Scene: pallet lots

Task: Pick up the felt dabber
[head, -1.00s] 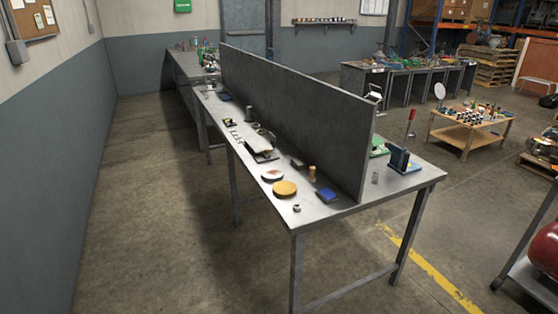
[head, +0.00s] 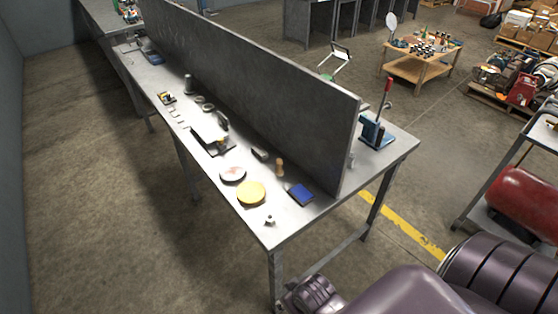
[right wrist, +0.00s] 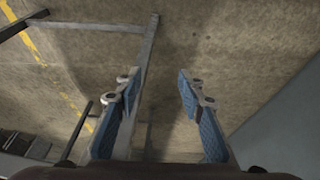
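A small upright tan wooden piece with a rounded top (head: 280,168) stands on the grey metal workbench (head: 262,228), near the divider panel; it looks like the felt dabber, though its felt end cannot be made out. My right gripper shows in the right wrist view (right wrist: 158,82), its two blue-padded fingers spread apart with only floor and bench legs between them. In the head view my purple right arm is low at the right, below and in front of the bench end, apart from the wooden piece. My left gripper is not in view.
Around the wooden piece are a blue pad (head: 300,194), a yellow disc (head: 251,192), a white-topped round tin (head: 232,174) and a small dark block (head: 260,154). A tall grey divider (head: 270,95) runs behind them. A blue lever press (head: 376,131) stands beyond it.

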